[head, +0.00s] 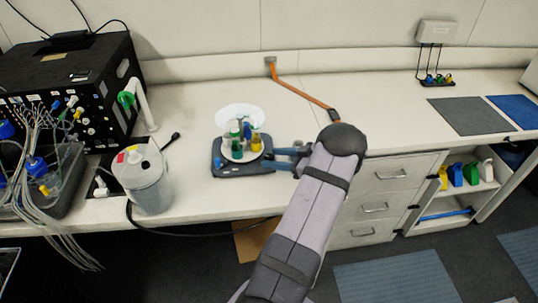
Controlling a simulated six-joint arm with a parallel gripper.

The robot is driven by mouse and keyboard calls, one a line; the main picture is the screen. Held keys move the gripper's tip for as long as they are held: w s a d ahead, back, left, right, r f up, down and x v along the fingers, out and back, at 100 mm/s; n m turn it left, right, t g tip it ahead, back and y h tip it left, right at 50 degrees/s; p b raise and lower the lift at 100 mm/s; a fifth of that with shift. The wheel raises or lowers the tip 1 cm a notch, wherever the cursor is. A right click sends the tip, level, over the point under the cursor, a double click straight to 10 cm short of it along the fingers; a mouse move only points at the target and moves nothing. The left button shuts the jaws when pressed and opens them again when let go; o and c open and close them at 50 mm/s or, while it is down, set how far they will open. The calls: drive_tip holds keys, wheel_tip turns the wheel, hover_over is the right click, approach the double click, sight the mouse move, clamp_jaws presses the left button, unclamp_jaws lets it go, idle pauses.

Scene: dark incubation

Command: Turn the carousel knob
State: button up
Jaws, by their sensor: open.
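The carousel is a round white plate (229,151) on a dark grey-blue base (224,167) in the middle of the bench. Several small green, yellow and white vessels stand on it, under a clear or white round top (239,115). My gripper (268,158) reaches in from the right, low at the right side of the carousel. Its fingers are open and point left at the base. I cannot make out the knob; it may be hidden by the fingers or too small. Whether the fingers touch the base cannot be told.
A grey canister (148,185) and a black instrument (72,88) with many cables stand at left. An orange arm or strap (300,92) lies behind my arm. Grey (470,116) and blue mats lie at right. Bench behind the carousel is clear.

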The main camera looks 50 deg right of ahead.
sight(269, 155)
drive_tip(key=shift+p+x, duration=0.4)
drive_tip(key=shift+x, duration=1)
drive_tip(key=c, duration=1)
drive_tip(key=shift+c, duration=0.2)
drive_tip(key=shift+n+y+b, duration=0.3)
drive_tip(key=shift+y+b, duration=0.1)
drive_tip(key=shift+b, duration=0.1)
drive_tip(key=n+y+b, duration=0.2)
drive_tip(key=b, duration=0.1)
drive_tip(key=shift+d+f+g, duration=0.1)
drive_tip(key=shift+f+g, duration=0.05)
drive_tip(key=shift+g, duration=0.25)
drive_tip(key=n+y+b, duration=0.2)
drive_tip(key=b, duration=0.1)
drive_tip(key=shift+g, duration=0.4)
drive_tip(key=shift+r, duration=0.3)
